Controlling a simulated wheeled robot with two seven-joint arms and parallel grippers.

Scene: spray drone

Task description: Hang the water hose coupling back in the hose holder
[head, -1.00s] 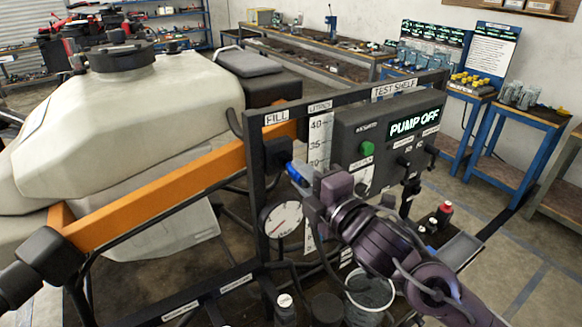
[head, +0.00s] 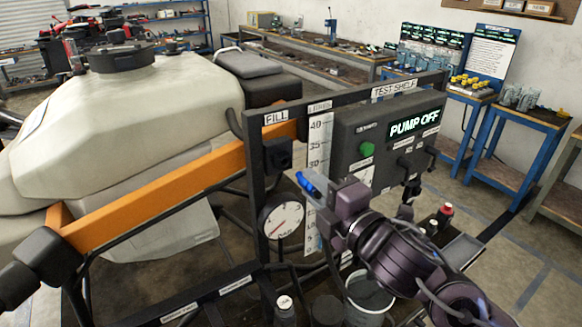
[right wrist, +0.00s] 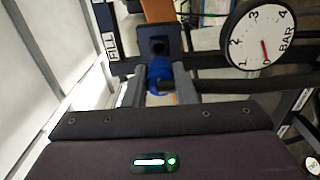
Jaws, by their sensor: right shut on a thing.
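The blue hose coupling (head: 311,186) is in the jaws of my right gripper (head: 322,192), in front of the test shelf frame. In the right wrist view the coupling (right wrist: 159,74) sits between the two grey fingers (right wrist: 162,90). The black fill port block (head: 278,155) is on the frame's left post, under the FILL label. In the head view the coupling is apart from it, to its lower right. I cannot pick out the hose holder for certain. My left gripper is not in view.
A pressure gauge (head: 283,221) hangs close to the left of my right gripper. The control box (head: 380,145) reads PUMP OFF. The drone's white tank (head: 150,105) and orange beam (head: 170,190) fill the left.

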